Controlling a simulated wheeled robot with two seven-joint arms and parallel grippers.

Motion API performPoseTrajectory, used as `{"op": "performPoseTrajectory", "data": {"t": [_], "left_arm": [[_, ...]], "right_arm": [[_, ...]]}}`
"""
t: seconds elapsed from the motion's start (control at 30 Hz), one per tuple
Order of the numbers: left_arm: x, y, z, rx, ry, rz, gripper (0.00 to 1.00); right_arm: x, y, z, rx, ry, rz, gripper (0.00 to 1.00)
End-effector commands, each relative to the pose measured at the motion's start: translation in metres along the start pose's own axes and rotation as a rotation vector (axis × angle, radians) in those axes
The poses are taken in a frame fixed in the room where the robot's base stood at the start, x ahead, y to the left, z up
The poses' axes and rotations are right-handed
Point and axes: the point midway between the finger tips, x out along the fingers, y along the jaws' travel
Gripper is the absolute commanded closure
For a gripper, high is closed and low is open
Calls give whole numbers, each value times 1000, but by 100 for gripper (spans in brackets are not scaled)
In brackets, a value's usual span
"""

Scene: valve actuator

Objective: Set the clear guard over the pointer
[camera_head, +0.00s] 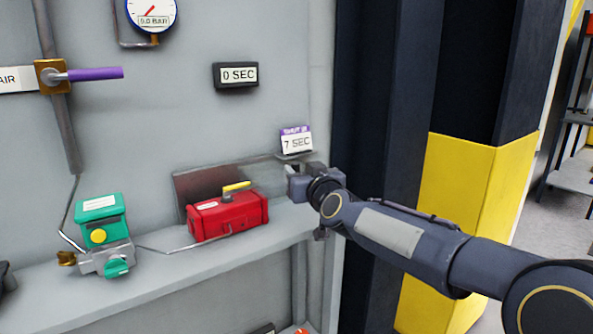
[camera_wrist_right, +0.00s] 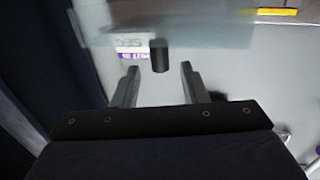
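The clear guard (camera_head: 265,171) is a see-through sheet behind and above the red actuator (camera_head: 230,216) on the shelf. The actuator has a yellow pointer (camera_head: 237,186) on top. My right gripper (camera_head: 298,182) is at the guard's right end. In the right wrist view, the fingers (camera_wrist_right: 158,72) are open and apart. A dark knob (camera_wrist_right: 158,56) lies just beyond and between their tips, with no visible contact. The guard (camera_wrist_right: 190,25) crosses the top of that view, and the yellow pointer (camera_wrist_right: 275,12) shows at its top right. My left gripper is not in view.
A green valve unit (camera_head: 104,220) stands on the shelf (camera_head: 150,288) left of the actuator, with a thin pipe between them. A "7 SEC" label (camera_head: 297,143) and a "0 SEC" display (camera_head: 237,75) are on the wall. A yellow and dark post (camera_head: 465,190) stands at right.

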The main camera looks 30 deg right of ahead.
Motion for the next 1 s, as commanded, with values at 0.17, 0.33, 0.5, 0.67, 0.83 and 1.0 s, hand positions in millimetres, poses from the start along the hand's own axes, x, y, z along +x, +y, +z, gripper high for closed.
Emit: {"op": "performPoseTrajectory", "data": {"t": [0.17,0.33,0.5,0.67,0.83,1.0], "left_arm": [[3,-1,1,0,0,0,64],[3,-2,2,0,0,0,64],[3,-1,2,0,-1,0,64],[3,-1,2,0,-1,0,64],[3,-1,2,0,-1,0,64],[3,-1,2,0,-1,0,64]], "right_arm": [[26,0,2,0,-3,-1,60],[37,0,1,1,-2,-1,60],[38,0,1,1,-2,-2,60],[38,0,1,1,-2,-2,70],[38,0,1,1,-2,-2,92],[38,-1,1,1,-2,-2,100]]}}
